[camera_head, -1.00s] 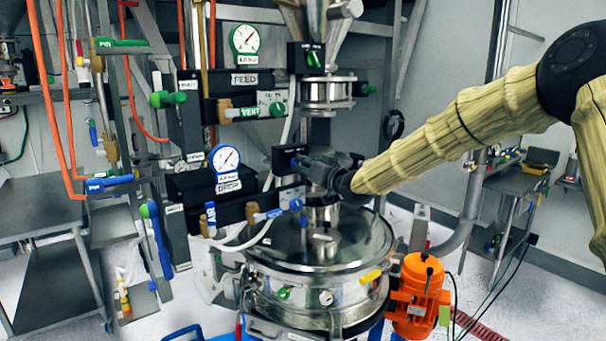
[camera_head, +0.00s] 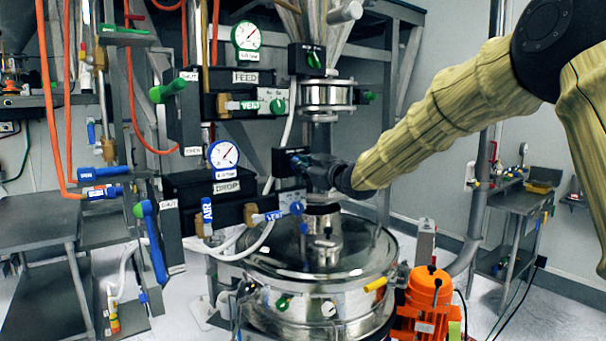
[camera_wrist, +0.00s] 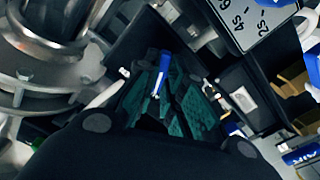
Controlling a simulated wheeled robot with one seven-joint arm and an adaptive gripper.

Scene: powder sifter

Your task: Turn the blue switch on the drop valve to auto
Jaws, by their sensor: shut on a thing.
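The drop valve's blue switch (camera_wrist: 161,75) shows in the wrist view as a blue bar with a white line, between the green finger pads of my gripper (camera_wrist: 165,100). The pads are shut on the switch. In the head view, the switch sits on a black box (camera_head: 284,163) above the steel sifter, and only a little blue (camera_head: 297,162) shows beside my gripper (camera_head: 308,168). My gripper reaches it from the right and hides most of the box's face. The switch's setting and its labels are not readable.
The DROP panel (camera_head: 226,187) with its gauge (camera_head: 223,154) stands left of the box. The steel sifter (camera_head: 315,262) lies below, an orange motor (camera_head: 428,295) at its right. A green switch box (camera_head: 307,60) is above. White hoses run near the blue vent valve (camera_head: 297,208).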

